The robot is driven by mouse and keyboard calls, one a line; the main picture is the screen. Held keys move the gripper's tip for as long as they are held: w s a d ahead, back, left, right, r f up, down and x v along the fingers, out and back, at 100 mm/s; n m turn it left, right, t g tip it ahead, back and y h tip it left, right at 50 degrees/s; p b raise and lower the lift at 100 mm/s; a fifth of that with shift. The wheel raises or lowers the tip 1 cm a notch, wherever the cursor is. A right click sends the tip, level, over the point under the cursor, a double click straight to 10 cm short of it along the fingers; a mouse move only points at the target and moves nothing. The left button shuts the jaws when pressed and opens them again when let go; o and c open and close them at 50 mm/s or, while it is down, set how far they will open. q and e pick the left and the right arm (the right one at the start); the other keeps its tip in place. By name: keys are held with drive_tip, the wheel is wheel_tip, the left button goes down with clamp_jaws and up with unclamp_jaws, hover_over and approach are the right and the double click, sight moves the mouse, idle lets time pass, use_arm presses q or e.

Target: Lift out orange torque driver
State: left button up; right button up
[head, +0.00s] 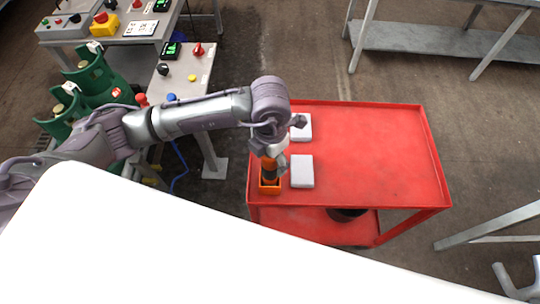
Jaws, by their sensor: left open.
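The orange torque driver (269,163) stands at the left edge of the red cart top, with a dark band below its orange upper part. Its lower end is in a small orange holder (269,188). My left gripper (275,158) is over the driver's upper part from above, and its fingers partly cover it. The left gripper is open; whether a finger touches the driver cannot be told. My right gripper is not in view.
Two pale blocks, one nearer (302,172) and one farther (301,128), sit beside the gripper on the red cart (385,150). The cart's right side is clear. Green cylinders (92,80) and a control panel (185,72) stand at left.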

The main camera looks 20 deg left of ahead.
use_arm(q)
clamp_jaws()
drive_tip(key=c, duration=0.8)
unclamp_jaws()
drive_tip(key=shift+c, duration=0.2)
drive_tip(key=shift+r, duration=0.1)
drive_tip(key=c, duration=0.5)
